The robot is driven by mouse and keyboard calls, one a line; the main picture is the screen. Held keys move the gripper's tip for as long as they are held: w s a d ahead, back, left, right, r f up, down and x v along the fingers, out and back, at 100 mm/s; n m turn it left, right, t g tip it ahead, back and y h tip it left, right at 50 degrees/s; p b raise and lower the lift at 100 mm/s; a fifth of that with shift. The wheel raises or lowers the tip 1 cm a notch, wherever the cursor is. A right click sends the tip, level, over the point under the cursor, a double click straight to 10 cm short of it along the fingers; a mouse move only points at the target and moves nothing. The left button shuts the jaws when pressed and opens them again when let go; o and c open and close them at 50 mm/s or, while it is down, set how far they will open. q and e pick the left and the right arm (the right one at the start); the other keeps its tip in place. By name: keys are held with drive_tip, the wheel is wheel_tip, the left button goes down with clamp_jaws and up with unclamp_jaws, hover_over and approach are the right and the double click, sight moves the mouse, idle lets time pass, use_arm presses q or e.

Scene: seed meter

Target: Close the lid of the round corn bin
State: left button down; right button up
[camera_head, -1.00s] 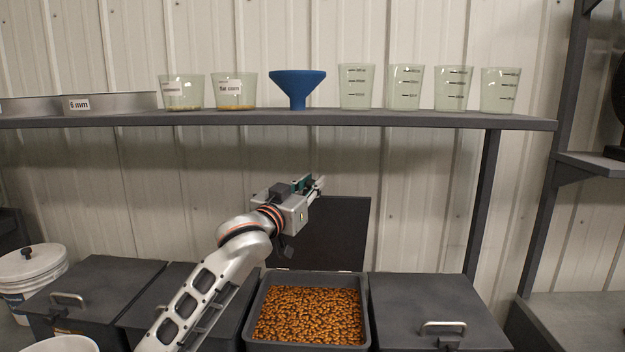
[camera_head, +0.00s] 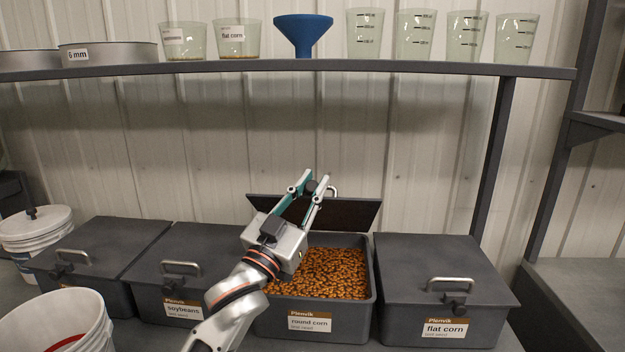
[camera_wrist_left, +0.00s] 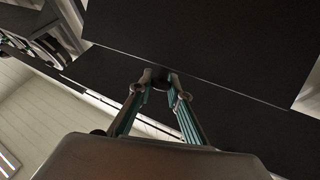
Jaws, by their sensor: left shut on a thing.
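The round corn bin (camera_head: 311,328) stands in the row of dark bins, full of orange-brown kernels (camera_head: 335,270). My left gripper (camera_head: 318,180) reaches over the bin to that edge and is shut on the lid; whether on the handle or edge is hard to tell. In the left wrist view, the fingertips (camera_wrist_left: 161,76) meet at a dark panel's edge. My right gripper is not in view.
The closed soybeans bin (camera_head: 185,255) is at left and the closed flat corn bin (camera_head: 440,262) at right. A shelf (camera_head: 400,68) with cups and a blue funnel (camera_head: 302,32) crosses above. White buckets (camera_head: 70,325) stand at the left.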

use_arm(q)
drive_tip(key=shift+f, duration=0.1)
drive_tip(key=c, duration=1.9)
unclamp_jaws()
drive_tip(key=v, duration=1.2)
